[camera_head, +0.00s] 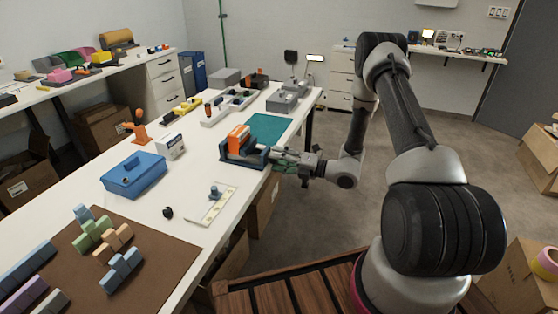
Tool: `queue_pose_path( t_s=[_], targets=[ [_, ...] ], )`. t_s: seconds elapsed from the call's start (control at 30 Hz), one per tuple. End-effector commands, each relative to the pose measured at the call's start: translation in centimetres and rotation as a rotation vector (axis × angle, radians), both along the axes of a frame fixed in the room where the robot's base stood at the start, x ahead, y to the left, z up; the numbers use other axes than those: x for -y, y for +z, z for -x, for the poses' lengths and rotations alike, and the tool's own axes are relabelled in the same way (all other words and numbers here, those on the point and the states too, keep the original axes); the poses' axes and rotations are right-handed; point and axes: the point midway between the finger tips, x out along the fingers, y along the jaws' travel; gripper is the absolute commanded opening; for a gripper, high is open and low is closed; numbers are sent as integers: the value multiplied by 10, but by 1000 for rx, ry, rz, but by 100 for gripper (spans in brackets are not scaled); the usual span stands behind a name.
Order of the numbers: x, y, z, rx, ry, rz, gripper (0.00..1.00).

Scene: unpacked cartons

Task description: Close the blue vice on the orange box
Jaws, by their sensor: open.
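The blue vice (232,160) stands near the right-hand edge of the white workbench. The orange box (239,137) sits upright in it, between its jaws. Whether both jaws touch the box is too small to tell. My gripper (281,158) is open at the right end of the vice, at the bench edge, with my arm reaching in from the right. The vice's handle is not clearly visible behind the fingers, and I cannot tell whether they touch the vice.
A blue toolbox (133,178), a white box (170,146) and an orange stand (140,129) are left of the vice. A teal mat (270,128) lies behind it.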

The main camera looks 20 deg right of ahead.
Motion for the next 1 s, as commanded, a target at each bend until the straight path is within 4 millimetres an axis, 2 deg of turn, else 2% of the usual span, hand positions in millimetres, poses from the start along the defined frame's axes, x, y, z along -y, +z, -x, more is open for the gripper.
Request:
queue_pose_path(
  t_s=[0.17, 0.5, 0.63, 0.8, 1.0],
  targets=[
    [9, 0, 5, 1, -2, 0, 54],
    [68, 0, 47, 0, -5, 0, 54],
    [85, 0, 61, 0, -3, 0, 54],
    [96, 0, 70, -1, -1, 0, 54],
    [98, 0, 71, -1, 0, -1, 54]
  ],
)
